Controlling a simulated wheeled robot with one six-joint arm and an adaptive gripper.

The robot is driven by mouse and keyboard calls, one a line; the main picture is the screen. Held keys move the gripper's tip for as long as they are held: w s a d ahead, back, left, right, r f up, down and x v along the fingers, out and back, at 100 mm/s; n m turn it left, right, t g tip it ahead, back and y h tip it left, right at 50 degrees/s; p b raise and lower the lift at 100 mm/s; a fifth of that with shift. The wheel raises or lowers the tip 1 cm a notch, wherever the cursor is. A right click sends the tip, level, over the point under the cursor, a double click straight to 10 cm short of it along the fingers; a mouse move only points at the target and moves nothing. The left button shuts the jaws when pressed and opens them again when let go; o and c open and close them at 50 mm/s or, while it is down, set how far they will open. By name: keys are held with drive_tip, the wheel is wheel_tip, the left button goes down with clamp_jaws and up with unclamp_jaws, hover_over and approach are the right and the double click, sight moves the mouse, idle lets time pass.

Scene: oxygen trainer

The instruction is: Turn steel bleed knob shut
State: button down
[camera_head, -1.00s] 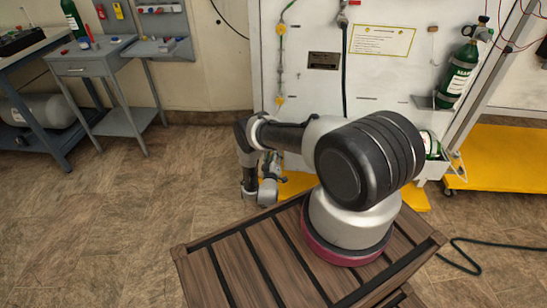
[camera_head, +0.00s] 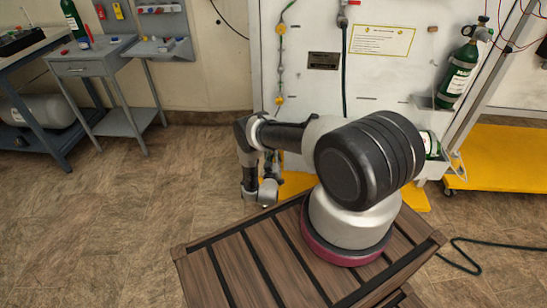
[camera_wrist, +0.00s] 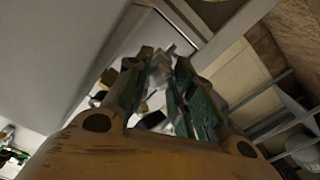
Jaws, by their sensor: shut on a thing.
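In the wrist view my gripper (camera_wrist: 160,62) reaches away from the camera, its two fingers with green inner sides drawn close together at the tips. A small pale metallic piece (camera_wrist: 160,74) shows between the fingertips. It fits the steel bleed knob, but it is blurred and mostly covered by the fingers. I cannot tell how far it is turned. In the head view my arm bends down in front of the white panel (camera_head: 400,75), and my gripper's fingertips cannot be made out there.
The panel carries a hose line with yellow fittings (camera_head: 281,29) and a green cylinder (camera_head: 457,78) at right. A grey workbench (camera_head: 95,66) stands at left. A yellow platform (camera_head: 505,155) lies at right. Bare floor (camera_head: 130,220) spreads at front left.

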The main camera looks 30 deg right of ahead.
drive_tip(key=shift+s+d+f+m, duration=0.1)
drive_tip(key=shift+m, duration=5.15)
drive_tip(key=shift+s+f+m, duration=0.1)
drive_tip(key=shift+m, duration=5.2)
drive_tip(key=shift+d+f+m, duration=0.1)
drive_tip(key=shift+m, duration=5.15)
drive_tip(key=c, duration=1.2)
unclamp_jaws()
